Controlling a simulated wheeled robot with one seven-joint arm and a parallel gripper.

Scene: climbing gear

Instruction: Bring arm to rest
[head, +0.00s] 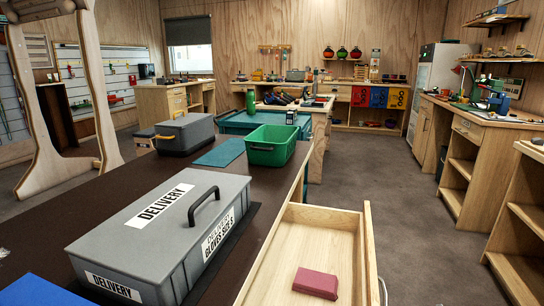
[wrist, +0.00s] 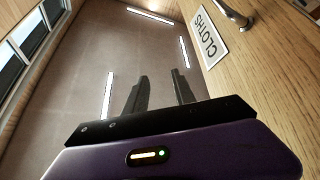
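My gripper (wrist: 160,76) shows in the wrist view, with its two dark fingers apart and nothing between them. A wooden front (wrist: 265,90) fills the right of that view, bearing a white sign (wrist: 210,36) that reads CLOTHS upside down, and a metal handle (wrist: 234,14). I cannot tell how far the fingers are from this front. My arm and gripper are not visible in the head view.
A wooden drawer (head: 262,268) stands open at the front, with a dark red block (head: 316,282) inside. Left of it, a grey DELIVERY box (head: 150,235) and a green crate (head: 271,147) sit on the dark table (head: 85,207). Carpet (head: 385,185) to the right is clear.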

